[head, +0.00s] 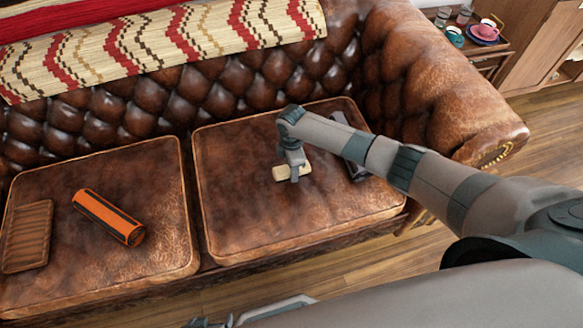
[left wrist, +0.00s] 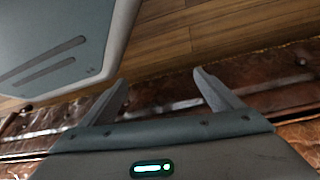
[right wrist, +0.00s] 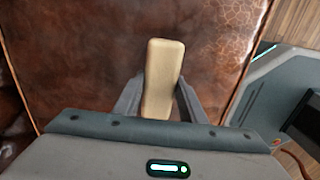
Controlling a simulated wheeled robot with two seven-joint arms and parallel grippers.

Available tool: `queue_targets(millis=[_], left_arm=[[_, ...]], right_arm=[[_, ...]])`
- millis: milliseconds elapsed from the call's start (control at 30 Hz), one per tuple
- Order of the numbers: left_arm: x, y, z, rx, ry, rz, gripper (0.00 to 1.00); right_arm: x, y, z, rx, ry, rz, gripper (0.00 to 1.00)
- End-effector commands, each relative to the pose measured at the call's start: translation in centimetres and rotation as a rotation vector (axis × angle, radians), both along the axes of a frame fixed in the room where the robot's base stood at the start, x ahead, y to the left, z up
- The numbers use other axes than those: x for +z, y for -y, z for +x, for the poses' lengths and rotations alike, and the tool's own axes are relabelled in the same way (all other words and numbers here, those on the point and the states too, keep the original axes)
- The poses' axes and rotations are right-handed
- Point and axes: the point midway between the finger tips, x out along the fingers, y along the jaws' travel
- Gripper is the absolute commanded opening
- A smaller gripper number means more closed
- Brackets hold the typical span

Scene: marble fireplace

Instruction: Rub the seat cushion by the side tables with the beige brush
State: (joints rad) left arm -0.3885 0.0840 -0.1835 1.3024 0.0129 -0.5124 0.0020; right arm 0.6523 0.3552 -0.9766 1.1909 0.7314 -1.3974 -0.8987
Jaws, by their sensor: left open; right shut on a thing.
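The beige brush (head: 292,173) is in my right gripper (head: 293,165), whose arm comes in from the right in the head view. The right wrist view shows the brush (right wrist: 162,80) between the fingers of that gripper (right wrist: 160,98). The brush is at the right brown leather seat cushion (head: 240,205), the one nearer the side table; I cannot tell whether it touches the leather. My left gripper (left wrist: 160,88) is open and empty in the left wrist view, in front of the sofa's front edge. Only a small part of it shows at the bottom of the head view.
A dark object (head: 352,152) lies on the right cushion, partly behind my arm. The left cushion (head: 130,180) holds an orange roller (head: 108,218) and a brown ribbed block (head: 27,236). A side table (head: 492,58) with cups stands beyond the sofa arm (head: 440,80).

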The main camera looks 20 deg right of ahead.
Motion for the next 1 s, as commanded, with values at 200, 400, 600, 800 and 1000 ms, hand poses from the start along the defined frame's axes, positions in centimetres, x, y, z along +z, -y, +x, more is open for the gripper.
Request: queue_targets(millis=[200,400,600,800,1000], left_arm=[[1.3,1.3,1.2,-0.01,0.088,-0.025,0.85],[2.2,2.4,2.0,-0.02,0.165,-0.049,0.85],[3.2,3.4,2.6,-0.027,0.232,-0.069,0.85],[3.4,3.8,2.9,-0.031,0.257,-0.078,0.85],[3.4,3.8,2.9,-0.031,0.257,-0.077,0.85]], right_arm=[[1.6,0.0,-0.1,-0.003,0.0,0.0,0.16],[2.7,0.0,-0.1,-0.006,0.001,0.0,0.16],[3.6,0.0,-0.2,-0.009,0.001,0.0,0.16],[3.7,0.0,-0.2,-0.01,0.001,0.0,0.16],[3.7,0.0,-0.2,-0.01,0.001,0.0,0.16]])
